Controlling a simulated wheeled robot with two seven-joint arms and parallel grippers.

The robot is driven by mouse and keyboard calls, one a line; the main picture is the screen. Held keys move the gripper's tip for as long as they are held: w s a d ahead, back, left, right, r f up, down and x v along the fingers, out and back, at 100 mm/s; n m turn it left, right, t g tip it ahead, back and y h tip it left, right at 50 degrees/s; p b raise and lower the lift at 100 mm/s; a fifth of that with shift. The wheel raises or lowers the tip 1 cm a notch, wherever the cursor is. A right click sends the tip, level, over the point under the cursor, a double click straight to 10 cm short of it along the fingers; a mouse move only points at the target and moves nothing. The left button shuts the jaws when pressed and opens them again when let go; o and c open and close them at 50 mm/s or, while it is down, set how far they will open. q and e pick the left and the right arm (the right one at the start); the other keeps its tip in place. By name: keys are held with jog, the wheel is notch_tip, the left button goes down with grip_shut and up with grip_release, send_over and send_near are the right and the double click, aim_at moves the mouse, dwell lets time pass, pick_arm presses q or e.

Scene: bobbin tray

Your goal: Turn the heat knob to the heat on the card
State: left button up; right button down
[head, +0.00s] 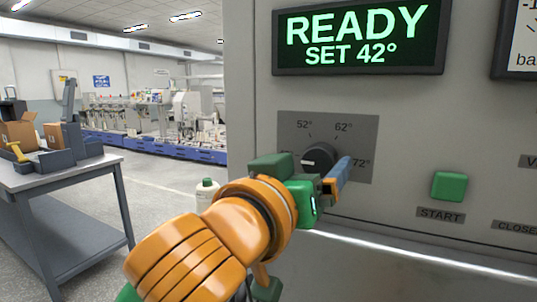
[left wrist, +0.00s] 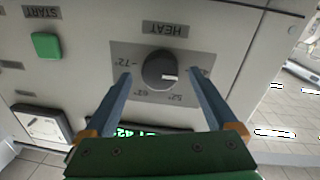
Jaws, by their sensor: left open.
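The dark round heat knob (head: 320,157) sits on a grey dial plate (head: 360,130) marked 52°, 62° and 72°. In the left wrist view the knob (left wrist: 160,70) appears upside down, its white mark pointing right, away from 72°. The display (head: 360,38) reads READY, SET 42°. My left gripper (left wrist: 158,76) is open, with one blue finger on each side of the knob in that view; contact cannot be told. In the head view its hand covers the lower left of the dial plate. No heat card is readable. My right gripper is not in view.
A green START button (head: 449,186) is right of the dial. A black-framed white panel (head: 527,35) is cut off at the upper right. A grey table (head: 60,175) with boxes and a white bottle (head: 207,193) stand to the left. Open floor lies between.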

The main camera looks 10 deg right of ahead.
pick_arm(q)
jog(key=shift+w+d+f, duration=0.1)
jog(key=shift+w+d, duration=0.35)
jog(key=shift+w, duration=0.1)
jog(key=shift+s+a, duration=0.1)
jog(key=c, duration=1.4)
